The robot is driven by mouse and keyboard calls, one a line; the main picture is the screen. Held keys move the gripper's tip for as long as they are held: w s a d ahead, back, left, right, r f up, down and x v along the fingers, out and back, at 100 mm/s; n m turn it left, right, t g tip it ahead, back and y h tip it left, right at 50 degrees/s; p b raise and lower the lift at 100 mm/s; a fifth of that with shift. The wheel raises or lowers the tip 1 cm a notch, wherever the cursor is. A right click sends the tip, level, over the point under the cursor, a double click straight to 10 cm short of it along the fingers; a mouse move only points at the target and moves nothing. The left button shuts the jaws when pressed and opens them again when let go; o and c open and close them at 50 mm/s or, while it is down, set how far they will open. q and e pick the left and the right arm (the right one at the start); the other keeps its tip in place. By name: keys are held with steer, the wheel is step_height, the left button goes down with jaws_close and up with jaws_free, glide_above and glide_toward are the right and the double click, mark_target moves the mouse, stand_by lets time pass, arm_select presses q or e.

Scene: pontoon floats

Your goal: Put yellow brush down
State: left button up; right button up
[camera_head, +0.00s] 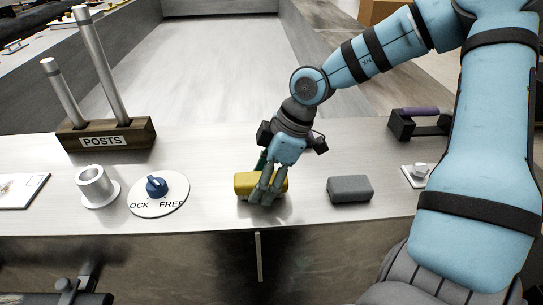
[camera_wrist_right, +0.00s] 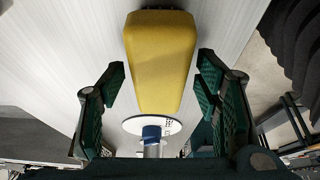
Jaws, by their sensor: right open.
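The yellow brush (camera_head: 244,183), a plain rounded yellow block in these views, lies on the metal counter near its front edge. In the right wrist view the brush (camera_wrist_right: 160,60) extends away between the fingers. My right gripper (camera_head: 267,190) is over the brush, its fingers partly hiding the brush's right side. In the wrist view the right gripper (camera_wrist_right: 163,88) is open, with a gap between each green finger pad and the brush. The brush's underside is hidden. My left gripper is not in view.
A grey block (camera_head: 350,188) lies to the right. A dial with a blue knob (camera_head: 157,187), a metal cup (camera_head: 95,186) and a POSTS block (camera_head: 105,140) with two rods stand to the left. A dark holder with a purple handle (camera_head: 418,122) is behind right. Bare counter separates the brush and grey block.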

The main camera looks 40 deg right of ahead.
steer(key=v, duration=1.1)
steer(key=shift+r, duration=0.35)
